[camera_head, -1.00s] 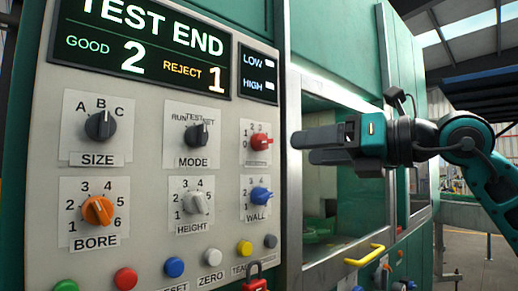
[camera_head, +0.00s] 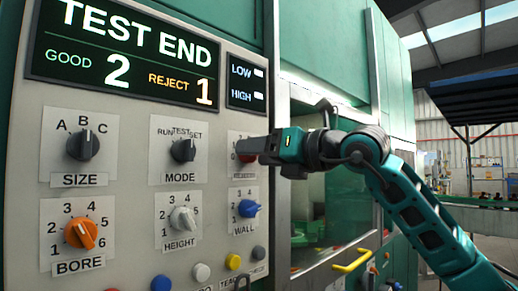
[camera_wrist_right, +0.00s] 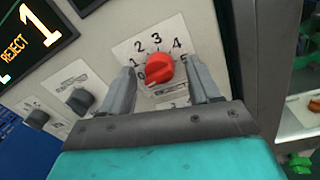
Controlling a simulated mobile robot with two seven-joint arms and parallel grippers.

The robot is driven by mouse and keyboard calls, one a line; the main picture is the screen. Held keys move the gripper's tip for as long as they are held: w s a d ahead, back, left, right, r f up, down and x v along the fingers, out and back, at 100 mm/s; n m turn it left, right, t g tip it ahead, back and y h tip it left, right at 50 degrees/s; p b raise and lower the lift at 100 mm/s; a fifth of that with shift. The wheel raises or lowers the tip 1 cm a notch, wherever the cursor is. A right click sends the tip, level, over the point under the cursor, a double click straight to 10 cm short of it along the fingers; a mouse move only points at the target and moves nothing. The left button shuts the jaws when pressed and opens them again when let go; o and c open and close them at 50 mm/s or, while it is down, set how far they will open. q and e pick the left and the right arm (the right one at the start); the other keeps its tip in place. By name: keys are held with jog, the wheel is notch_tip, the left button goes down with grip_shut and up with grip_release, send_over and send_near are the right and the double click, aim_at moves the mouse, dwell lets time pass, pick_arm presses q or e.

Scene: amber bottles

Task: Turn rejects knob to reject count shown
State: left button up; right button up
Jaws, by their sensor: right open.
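The red rejects knob (camera_wrist_right: 160,69) sits on a white numbered plate (camera_wrist_right: 123,52) on the panel. In the right wrist view it lies between the two fingers of my right gripper (camera_wrist_right: 162,78), which is open with a gap on both sides. Its exact pointer setting is hard to tell. In the head view my right gripper (camera_head: 240,148) covers most of the red knob (camera_head: 246,158). The display (camera_head: 130,55) reads TEST END, GOOD 2 and REJECT 1. My left gripper is in neither view.
A blue WALL knob (camera_head: 249,209) is just below the rejects plate.

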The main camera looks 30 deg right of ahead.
jog(key=shift+w+a, duration=0.1)
jog(key=shift+w, duration=0.1)
jog(key=c, duration=1)
pick_arm(q)
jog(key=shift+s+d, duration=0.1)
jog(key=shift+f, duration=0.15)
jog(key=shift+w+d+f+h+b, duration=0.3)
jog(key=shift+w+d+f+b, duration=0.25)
jog(key=shift+b, duration=1.25)
pick_arm(e)
jog(key=shift+f+m, duration=0.1)
jog(key=shift+m, duration=3.8)
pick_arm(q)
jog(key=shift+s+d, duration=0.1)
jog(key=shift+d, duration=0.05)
